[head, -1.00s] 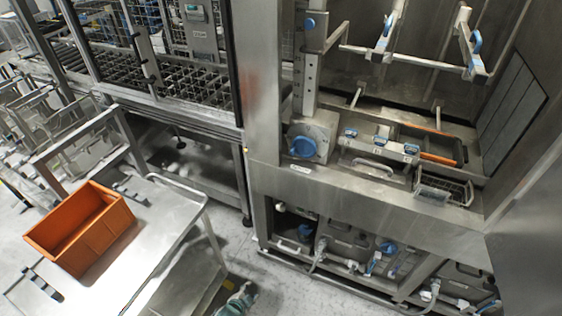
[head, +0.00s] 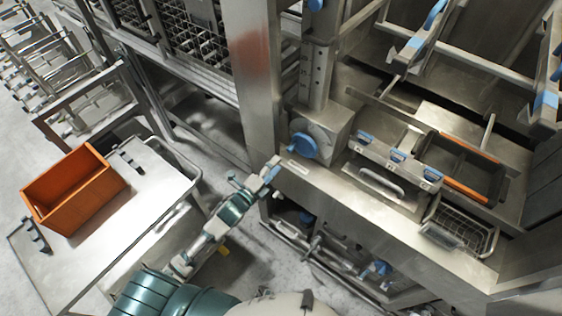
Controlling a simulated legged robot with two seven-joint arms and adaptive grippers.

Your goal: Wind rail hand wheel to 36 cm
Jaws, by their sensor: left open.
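The rail hand wheel is a blue round knob (head: 303,146) on the front of a grey metal box (head: 322,128) at the foot of the upright rail (head: 317,75). The rail carries a scale with marks too small to read. My left gripper (head: 273,168) is at the end of the teal and white arm, just left of and below the wheel, near the front edge of the machine. It is open and apart from the wheel, with nothing visible between its fingers. My right gripper is not in view.
The steel ledge (head: 400,225) runs below the wheel, with a wire basket (head: 460,228) and an orange-edged tray (head: 465,165) to the right. A steel post (head: 257,75) stands left of the wheel. An orange crate (head: 72,188) sits on a steel cart (head: 110,240) at left.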

